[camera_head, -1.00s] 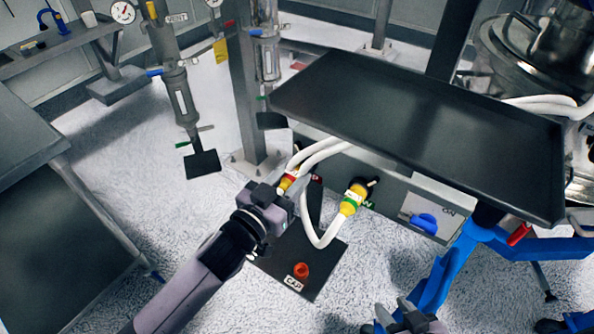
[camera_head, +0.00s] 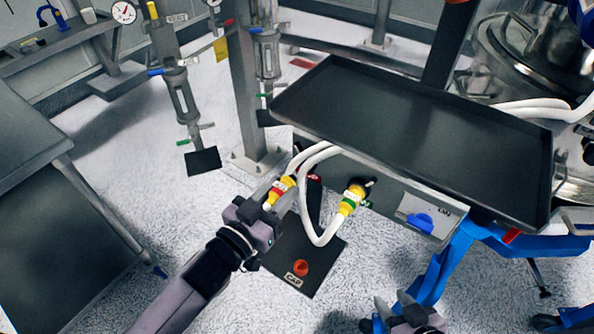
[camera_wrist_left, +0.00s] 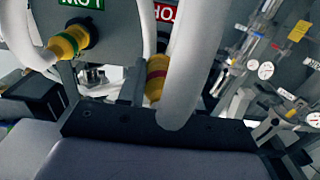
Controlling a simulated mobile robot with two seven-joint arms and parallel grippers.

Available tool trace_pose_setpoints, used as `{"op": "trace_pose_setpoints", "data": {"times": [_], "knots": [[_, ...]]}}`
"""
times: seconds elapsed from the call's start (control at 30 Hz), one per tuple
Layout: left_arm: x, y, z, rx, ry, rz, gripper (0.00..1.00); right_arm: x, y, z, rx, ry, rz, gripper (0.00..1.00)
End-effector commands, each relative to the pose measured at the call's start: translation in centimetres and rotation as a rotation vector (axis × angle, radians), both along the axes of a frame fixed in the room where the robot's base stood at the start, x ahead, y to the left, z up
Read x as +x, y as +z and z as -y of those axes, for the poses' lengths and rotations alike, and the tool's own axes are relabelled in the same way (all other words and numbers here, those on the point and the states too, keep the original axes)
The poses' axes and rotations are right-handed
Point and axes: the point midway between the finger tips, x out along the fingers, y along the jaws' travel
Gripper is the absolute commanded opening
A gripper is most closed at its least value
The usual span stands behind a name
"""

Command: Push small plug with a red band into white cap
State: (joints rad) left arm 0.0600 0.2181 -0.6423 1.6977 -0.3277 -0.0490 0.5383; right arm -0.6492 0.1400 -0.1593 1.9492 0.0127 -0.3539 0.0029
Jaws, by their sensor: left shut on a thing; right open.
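The small yellow plug with a red band (camera_head: 279,189) is on a white hose, in front of the panel's lower left. It also shows in the left wrist view (camera_wrist_left: 157,78), partly behind a white hose. My left gripper (camera_head: 270,204) is shut on this plug at its lower end; the exact contact is partly hidden. A red-orange cap (camera_head: 301,268) stands on the dark plate beside a CAP label. I see no clearly white cap. My right gripper (camera_head: 393,307) is open and empty at the bottom edge, away from the plug.
A yellow plug with a green band (camera_head: 350,200) sits at the panel, with a white hose looping below it. A black tray (camera_head: 415,135) overhangs the panel. A blue knob (camera_head: 420,222) and blue frame are at right. Open floor lies lower left.

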Motion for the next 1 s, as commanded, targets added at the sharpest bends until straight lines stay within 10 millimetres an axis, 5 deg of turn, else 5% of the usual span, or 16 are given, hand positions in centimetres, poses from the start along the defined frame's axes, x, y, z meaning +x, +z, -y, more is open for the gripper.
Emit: {"op": "trace_pose_setpoints", "data": {"times": [0.77, 1.0], "knots": [[-0.6, 0.1, -0.5, 0.0, 0.001, 0.001, 0.0, 0.0, 0.3, 0.0, 0.0, 0.0, 0.0, 0.43], [-0.8, 2.3, -2.4, -0.006, 0.094, 0.001, 0.0, 0.0, 0.3, 0.0, 0.0, 0.0, 0.0, 0.43]]}}
